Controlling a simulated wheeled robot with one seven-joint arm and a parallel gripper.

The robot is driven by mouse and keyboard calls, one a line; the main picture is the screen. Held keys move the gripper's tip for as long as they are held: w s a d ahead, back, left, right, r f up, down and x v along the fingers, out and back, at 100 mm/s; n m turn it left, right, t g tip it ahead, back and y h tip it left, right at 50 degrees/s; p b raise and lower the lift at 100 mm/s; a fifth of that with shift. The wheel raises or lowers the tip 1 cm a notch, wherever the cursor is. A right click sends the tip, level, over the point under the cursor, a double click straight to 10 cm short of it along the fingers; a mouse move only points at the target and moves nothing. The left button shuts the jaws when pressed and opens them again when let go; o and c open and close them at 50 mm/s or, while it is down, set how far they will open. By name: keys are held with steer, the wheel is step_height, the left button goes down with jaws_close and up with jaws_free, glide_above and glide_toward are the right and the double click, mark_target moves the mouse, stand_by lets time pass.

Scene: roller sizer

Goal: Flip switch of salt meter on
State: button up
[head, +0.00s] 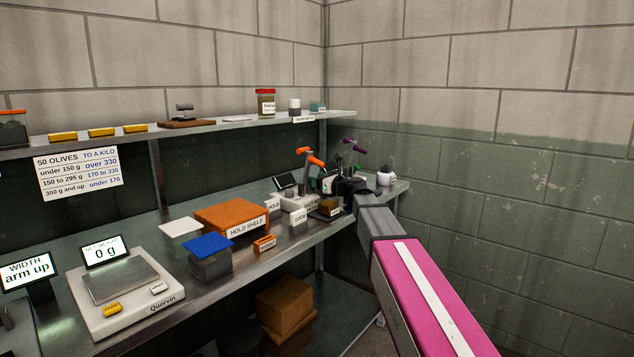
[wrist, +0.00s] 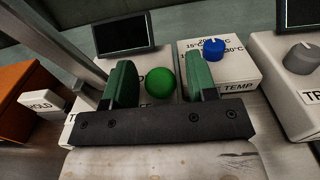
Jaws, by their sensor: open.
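My gripper (wrist: 160,70) is open in the wrist view, its two green fingers apart. A round green ball or knob (wrist: 160,83) shows between them; I cannot tell whether they touch it. Below and around the fingers is a white device with a small dark screen (wrist: 125,33) on its far side. Its label is mostly covered by my gripper, so I cannot tell whether it is the salt meter, and no switch is clear. In the head view my gripper (head: 332,184) is at the bench's far end, among small devices including a white one with a dark screen (head: 285,182).
A white TEMP box with a blue knob (wrist: 213,48) stands right of my gripper, and another device with a grey knob (wrist: 301,58) beyond it. A HOLD block (wrist: 41,104) is at left. The orange hold shelf (head: 231,215) and scale (head: 124,288) stand nearer on the bench.

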steer(key=c, duration=0.8)
steer(key=shift+c, duration=0.2)
steer(key=shift+a, duration=0.15)
steer(key=shift+w+a+r+g+h, duration=0.1)
steer(key=shift+w+a+g+h, duration=0.1)
steer(key=shift+g+h, duration=0.3)
steer(key=shift+w+a+r+g+h, duration=0.1)
steer(key=shift+w+a+g+h, duration=0.15)
steer(key=shift+h, duration=0.35)
steer(key=shift+s, duration=0.1)
